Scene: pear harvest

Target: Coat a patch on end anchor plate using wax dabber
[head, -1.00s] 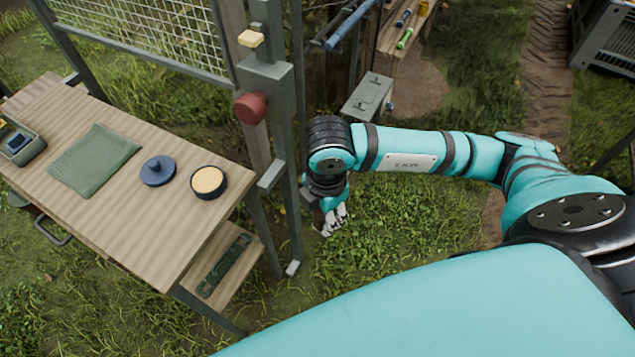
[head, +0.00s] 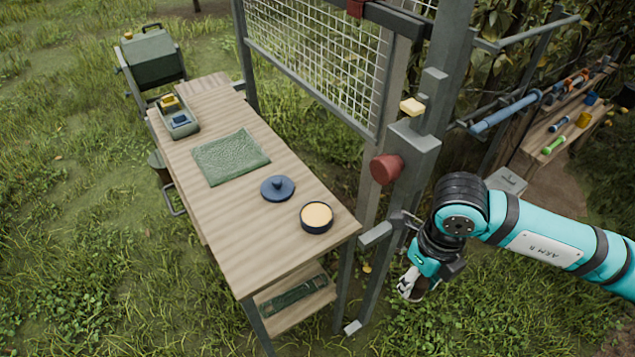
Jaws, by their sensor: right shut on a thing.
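My right gripper (head: 408,288) hangs low over the grass, right of the workbench (head: 225,225) and in front of the grey post (head: 400,188). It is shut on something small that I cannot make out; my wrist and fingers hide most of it. An open round tin of pale yellow wax (head: 317,217) stands on the near right end of the bench. A dark blue lid (head: 277,188) with a knob lies beside it. I cannot identify the wax dabber. My left gripper is out of view.
A green cloth (head: 230,157) and a tray (head: 180,123) with yellow and blue items lie further back on the bench. A wire mesh panel (head: 320,60) stands behind it. A tool shelf (head: 565,125) stands at the right. Grass is open at the left.

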